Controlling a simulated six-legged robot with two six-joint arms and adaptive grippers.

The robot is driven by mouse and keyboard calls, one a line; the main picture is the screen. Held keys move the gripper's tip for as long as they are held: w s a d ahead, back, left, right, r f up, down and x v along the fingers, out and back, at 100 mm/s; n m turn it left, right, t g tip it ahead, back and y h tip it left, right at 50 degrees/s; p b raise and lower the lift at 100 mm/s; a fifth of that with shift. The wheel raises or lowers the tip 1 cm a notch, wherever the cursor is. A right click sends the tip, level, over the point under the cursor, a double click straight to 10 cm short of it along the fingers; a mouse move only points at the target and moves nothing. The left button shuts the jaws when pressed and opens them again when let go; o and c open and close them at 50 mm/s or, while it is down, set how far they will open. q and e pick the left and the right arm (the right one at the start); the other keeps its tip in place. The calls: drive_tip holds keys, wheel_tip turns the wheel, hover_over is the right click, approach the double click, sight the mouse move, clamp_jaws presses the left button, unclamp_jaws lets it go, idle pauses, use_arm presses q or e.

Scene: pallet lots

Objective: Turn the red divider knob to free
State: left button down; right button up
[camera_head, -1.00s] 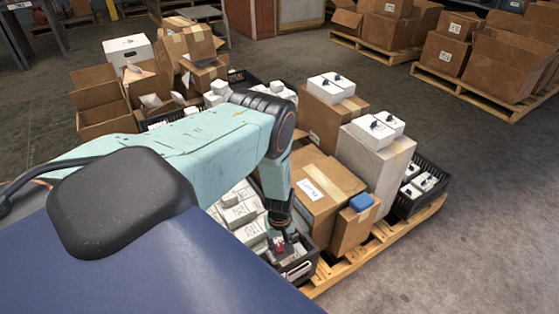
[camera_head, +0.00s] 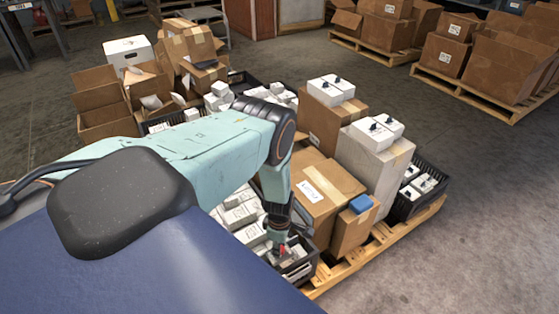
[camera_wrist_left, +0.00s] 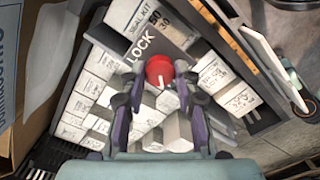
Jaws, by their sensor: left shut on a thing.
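The red divider knob (camera_wrist_left: 159,70) is round and has a pale line on its face, pointing toward the bottom of the left wrist view. It sits beside a dark divider strip bearing the word LOCK (camera_wrist_left: 139,46); no other knob wording is readable. My left gripper (camera_wrist_left: 158,82) is shut on the knob, with a finger on each side. In the head view, a speck of the red knob (camera_head: 283,248) shows at my left gripper (camera_head: 279,245), inside the near black crate (camera_head: 312,262). My right gripper is in neither view.
Small white labelled boxes (camera_wrist_left: 97,88) fill the crate around the knob. Tall cartons (camera_head: 325,190) stand right beside my left arm on the wooden pallet (camera_head: 350,266). Open floor (camera_head: 480,220) lies to the right.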

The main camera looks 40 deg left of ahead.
use_arm(q)
drive_tip(key=n, duration=0.4)
drive_tip(key=shift+n, duration=0.3)
idle(0.3)
drive_tip(key=c, duration=1)
unclamp_jaws()
wheel_tip(320, 180, up, 12)
idle(0.6)
